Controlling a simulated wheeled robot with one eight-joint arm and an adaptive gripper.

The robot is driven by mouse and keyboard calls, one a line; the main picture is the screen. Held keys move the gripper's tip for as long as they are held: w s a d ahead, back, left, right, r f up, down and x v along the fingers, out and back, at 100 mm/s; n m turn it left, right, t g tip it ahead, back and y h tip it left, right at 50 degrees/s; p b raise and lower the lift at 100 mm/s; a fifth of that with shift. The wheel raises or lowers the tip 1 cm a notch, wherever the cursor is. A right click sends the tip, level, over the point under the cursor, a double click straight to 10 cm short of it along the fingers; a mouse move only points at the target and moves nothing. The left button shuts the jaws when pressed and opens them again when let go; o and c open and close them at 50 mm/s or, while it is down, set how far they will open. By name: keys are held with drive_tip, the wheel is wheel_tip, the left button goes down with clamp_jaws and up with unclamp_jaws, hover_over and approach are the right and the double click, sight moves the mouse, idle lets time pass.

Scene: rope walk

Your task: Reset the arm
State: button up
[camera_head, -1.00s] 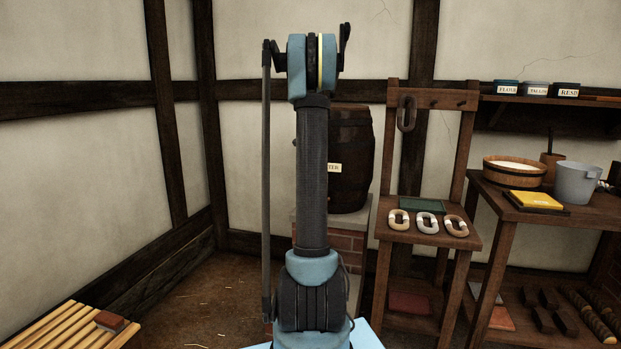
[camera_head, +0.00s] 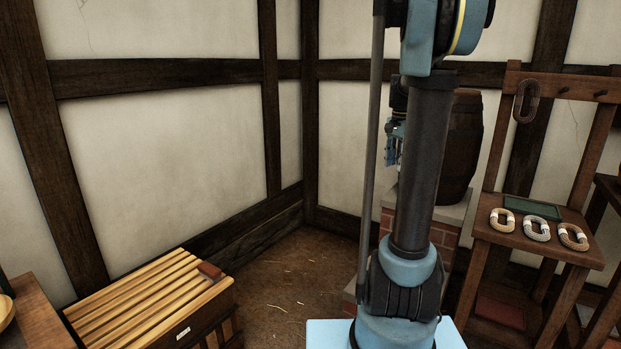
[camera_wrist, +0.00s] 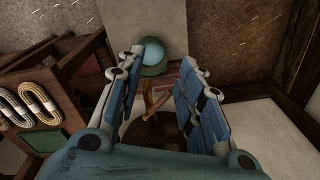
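My arm stands upright in the head view, right of the middle. My gripper (camera_head: 393,148) shows just left of the arm's dark column and is partly hidden by it. In the wrist view my gripper (camera_wrist: 168,62) has its two blue-grey fingers spread apart, with nothing held between them. A dark round shape and a tan curved piece show behind the gap, apparently the barrel top and something on it.
The dark barrel (camera_head: 462,150) stands on a brick plinth (camera_head: 448,238) behind my arm. A wooden stand (camera_head: 540,252) at right carries rope coils (camera_head: 537,229). A slatted bench (camera_head: 150,298) with a red-brown block (camera_head: 209,270) is at lower left. Straw-strewn floor (camera_head: 275,285) lies clear between.

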drive_tip(key=s+a+f+n, duration=0.2)
drive_tip(key=s+a+n, duration=0.15)
drive_tip(key=s, duration=0.55)
drive_tip(key=s+a+f+n, duration=0.2)
drive_tip(key=s+a, duration=0.2)
drive_tip(key=s, duration=0.5)
drive_tip(key=s+a+f+n, duration=0.2)
drive_tip(key=s+f+n, duration=0.1)
drive_tip(key=s+f, duration=0.3)
drive_tip(key=s+a+f+n+t, duration=0.1)
drive_tip(key=s+a+f+n, duration=0.1)
drive_tip(key=s+f, duration=0.4)
drive_tip(key=shift+s+f+n+t, duration=0.3)
drive_tip(key=shift+s+n, duration=0.15)
drive_tip(key=shift+s, duration=0.5)
